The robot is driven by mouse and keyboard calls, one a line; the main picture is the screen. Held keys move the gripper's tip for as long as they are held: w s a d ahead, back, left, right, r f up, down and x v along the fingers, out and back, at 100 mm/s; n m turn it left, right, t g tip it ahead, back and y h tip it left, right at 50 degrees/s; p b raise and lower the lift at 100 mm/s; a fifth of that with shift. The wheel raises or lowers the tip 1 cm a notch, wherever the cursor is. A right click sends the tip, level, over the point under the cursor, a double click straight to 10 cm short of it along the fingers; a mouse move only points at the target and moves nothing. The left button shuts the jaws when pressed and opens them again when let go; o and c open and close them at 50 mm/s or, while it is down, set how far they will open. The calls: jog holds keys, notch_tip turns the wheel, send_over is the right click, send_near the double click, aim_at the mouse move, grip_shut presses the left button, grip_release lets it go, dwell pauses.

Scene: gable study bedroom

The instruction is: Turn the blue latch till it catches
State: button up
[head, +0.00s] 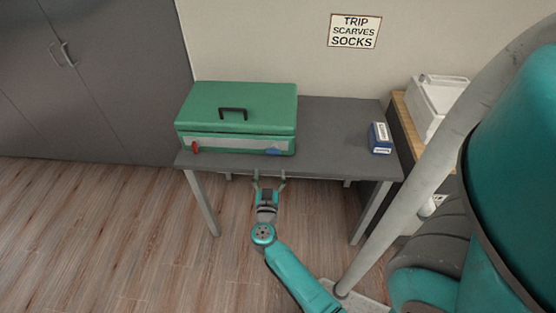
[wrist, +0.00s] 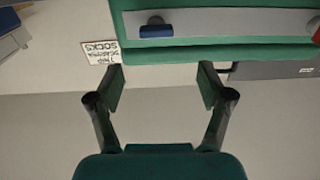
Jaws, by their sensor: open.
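A green case (head: 238,108) with a black top handle sits closed on a grey table (head: 340,135). The blue latch (head: 273,152) is low on the right of its front, on a pale strip. In the wrist view, which is upside down, the blue latch (wrist: 157,32) lies sideways with a dark round pivot above its body in the picture. A red latch (head: 195,147) is at the left end of the front; its edge shows in the wrist view (wrist: 316,36). My gripper (head: 269,181) is open and empty, in front of the table edge, apart from the latch.
A blue-and-white box (head: 380,138) stands on the table's right side. A sign (head: 354,31) hangs on the wall. A wooden-topped stand with a white bin (head: 436,104) is to the right, grey cabinets (head: 85,80) to the left. The floor before the table is clear.

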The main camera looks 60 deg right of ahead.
aim_at(273, 154)
jog(key=x, duration=1.1)
jog(key=shift+s+d+f, duration=0.15)
jog(key=shift+d+f, duration=0.05)
jog(key=shift+d, duration=0.15)
jog(key=shift+g, duration=0.3)
jog(key=c, duration=1.2)
